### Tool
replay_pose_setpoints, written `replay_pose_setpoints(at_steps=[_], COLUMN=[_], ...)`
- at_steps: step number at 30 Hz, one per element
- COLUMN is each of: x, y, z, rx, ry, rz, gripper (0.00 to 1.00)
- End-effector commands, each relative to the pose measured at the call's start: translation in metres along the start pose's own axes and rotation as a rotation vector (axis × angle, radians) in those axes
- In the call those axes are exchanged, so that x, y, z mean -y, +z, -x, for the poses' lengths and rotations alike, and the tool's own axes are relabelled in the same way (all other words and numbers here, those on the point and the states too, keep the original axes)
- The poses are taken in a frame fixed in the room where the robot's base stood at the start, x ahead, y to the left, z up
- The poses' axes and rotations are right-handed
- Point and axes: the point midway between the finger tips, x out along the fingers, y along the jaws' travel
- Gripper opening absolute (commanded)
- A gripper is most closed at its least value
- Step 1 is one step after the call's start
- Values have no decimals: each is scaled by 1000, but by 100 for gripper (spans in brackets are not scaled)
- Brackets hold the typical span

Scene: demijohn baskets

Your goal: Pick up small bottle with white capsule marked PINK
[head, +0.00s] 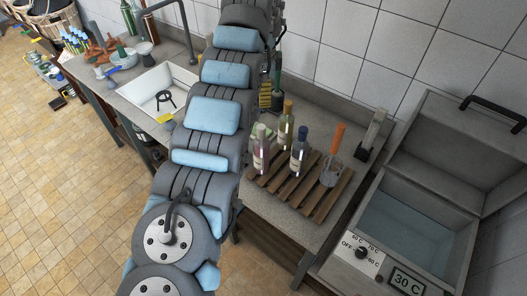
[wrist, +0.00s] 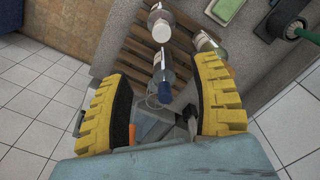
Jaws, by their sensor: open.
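A small bottle with a whitish capsule (head: 261,155) stands upright at the left of a slatted wooden rack (head: 318,196), holding pinkish liquid. Its marking is too small to read. Beside it stand a bottle with a yellowish capsule (head: 285,128) and one with a dark blue capsule (head: 299,153). In the wrist view the whitish-capped bottle (wrist: 160,24) is at the top, beyond my fingertips. My gripper (wrist: 162,74) is open and empty; the blue-capped bottle (wrist: 160,66) appears between its yellow fingers, contact not visible. In the head view my gripper cannot be made out.
A glass with an orange-handled tool (head: 332,170) stands at the rack's right. A water bath with an open lid (head: 410,225) is at the far right. A white sink (head: 160,90) is to the left. A green sponge in a tray (wrist: 228,8) lies near the bottles.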

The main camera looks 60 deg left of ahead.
Motion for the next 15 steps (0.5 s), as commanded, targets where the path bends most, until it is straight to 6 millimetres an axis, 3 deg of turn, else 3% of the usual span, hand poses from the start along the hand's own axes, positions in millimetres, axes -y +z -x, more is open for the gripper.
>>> replay_pose_setpoints(at_steps=[15], x=[0], y=[0], z=[-51], rx=[-2], ry=[-1], rz=[-1], gripper=[63])
